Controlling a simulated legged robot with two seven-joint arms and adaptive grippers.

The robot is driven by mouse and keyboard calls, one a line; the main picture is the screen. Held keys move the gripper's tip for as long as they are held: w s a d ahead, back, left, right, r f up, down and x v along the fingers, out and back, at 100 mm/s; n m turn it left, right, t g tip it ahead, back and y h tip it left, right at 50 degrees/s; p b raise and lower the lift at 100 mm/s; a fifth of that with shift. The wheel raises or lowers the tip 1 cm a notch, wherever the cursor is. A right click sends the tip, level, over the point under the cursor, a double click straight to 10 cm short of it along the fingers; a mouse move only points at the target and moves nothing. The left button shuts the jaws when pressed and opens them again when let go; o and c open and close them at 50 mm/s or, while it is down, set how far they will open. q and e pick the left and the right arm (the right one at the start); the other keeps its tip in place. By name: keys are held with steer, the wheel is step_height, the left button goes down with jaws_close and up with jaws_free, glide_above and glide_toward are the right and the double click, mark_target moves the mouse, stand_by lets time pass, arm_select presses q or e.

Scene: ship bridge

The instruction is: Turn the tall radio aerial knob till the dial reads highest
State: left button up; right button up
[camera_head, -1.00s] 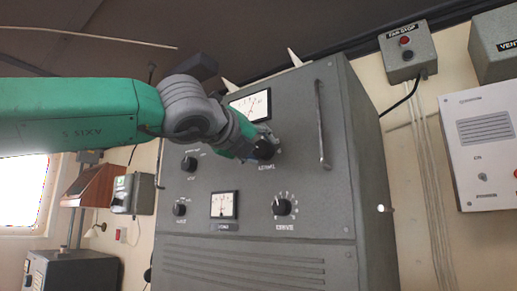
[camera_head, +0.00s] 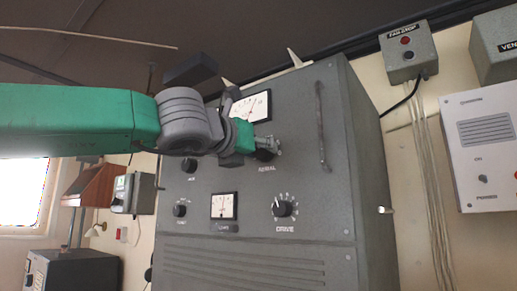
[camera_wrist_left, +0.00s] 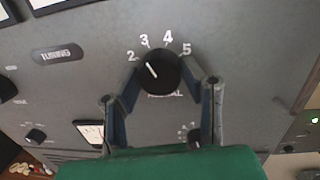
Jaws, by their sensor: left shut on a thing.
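The tall grey radio cabinet (camera_head: 330,215) stands ahead. Its aerial knob (camera_head: 264,157) is black and partly hidden behind my left gripper (camera_head: 273,146). In the left wrist view, the aerial knob (camera_wrist_left: 158,72) sits between the two fingers of my left gripper (camera_wrist_left: 160,80), which is shut on it. Its white pointer leans up and left, between the marks 2 and 3. The upper dial (camera_head: 258,104) is white, partly covered on its left by my wrist. Its needle seems to lean right; the reading is too small to tell. My right gripper is not in view.
The drive knob (camera_head: 282,207) and a smaller lower dial (camera_head: 224,206) sit below the aerial knob. A vertical handle (camera_head: 322,125) stands out on the right of the panel. A grey switch box (camera_head: 408,52) and a white wall panel (camera_head: 484,145) are farther right.

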arm_select(q)
steer(key=shift+w+a+f+m, duration=0.1)
steer(key=shift+m, duration=0.2)
steer(key=o, duration=1)
steer(key=shift+o, duration=0.8)
steer(key=shift+w+f, duration=0.1)
steer(key=shift+w, duration=0.25)
steer(key=shift+s, duration=0.35)
steer(key=v, duration=1.1)
steer(key=shift+s+a, duration=0.2)
steer(key=shift+a, duration=0.05)
steer(key=shift+d, duration=0.25)
